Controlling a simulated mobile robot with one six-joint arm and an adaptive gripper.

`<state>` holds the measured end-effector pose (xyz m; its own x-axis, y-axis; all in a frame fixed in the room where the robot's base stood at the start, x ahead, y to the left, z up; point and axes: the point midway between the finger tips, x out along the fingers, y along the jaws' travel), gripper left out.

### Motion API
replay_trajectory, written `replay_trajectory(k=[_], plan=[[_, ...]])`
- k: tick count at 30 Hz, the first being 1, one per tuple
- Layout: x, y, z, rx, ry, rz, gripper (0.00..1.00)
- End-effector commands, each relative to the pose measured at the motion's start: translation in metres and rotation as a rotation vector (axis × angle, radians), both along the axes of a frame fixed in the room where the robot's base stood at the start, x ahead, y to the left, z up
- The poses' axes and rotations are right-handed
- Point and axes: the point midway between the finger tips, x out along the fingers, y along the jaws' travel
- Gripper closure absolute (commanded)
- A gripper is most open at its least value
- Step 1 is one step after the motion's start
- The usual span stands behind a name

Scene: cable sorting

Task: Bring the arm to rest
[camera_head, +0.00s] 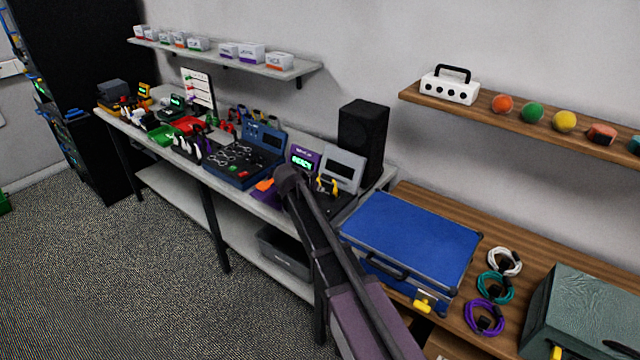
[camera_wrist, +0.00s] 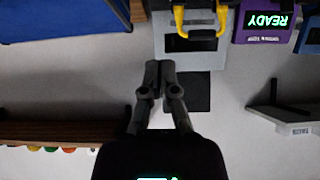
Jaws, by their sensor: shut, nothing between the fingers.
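My arm reaches up from the bottom of the head view to the bench, ending near the purple device (camera_head: 304,158). I cannot make out the fingers in that view. In the wrist view, which is upside down, my gripper (camera_wrist: 160,68) has its two fingers together with nothing between them. It points toward a grey panel device (camera_head: 343,170), which also shows in the wrist view (camera_wrist: 174,56). A yellow cable-like piece (camera_head: 329,186) is in front of that device and appears in the wrist view (camera_wrist: 190,31), apart from the fingertips.
A black speaker (camera_head: 362,143) stands behind the devices. An open blue tool case (camera_head: 236,176) lies to the left. A closed blue case (camera_head: 412,240) and coiled cables (camera_head: 484,318) lie on the wooden table to the right. Wall shelves (camera_head: 520,118) hang above. The carpet (camera_head: 130,270) is clear.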

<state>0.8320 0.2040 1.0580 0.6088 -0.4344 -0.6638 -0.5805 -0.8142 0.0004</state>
Motion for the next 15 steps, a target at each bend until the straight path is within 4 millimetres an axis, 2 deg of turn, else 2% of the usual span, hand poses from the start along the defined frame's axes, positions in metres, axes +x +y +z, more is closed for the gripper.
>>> replay_trajectory(k=[5,8,11,15], plan=[[-0.008,-0.012,-0.003,-0.003,0.03,0.002,1.0],[-0.022,-0.032,-0.008,-0.006,0.083,0.006,1.0],[-0.044,-0.059,-0.016,-0.008,0.164,0.021,1.0],[-0.087,-0.103,-0.03,0.005,0.317,0.067,1.0]])
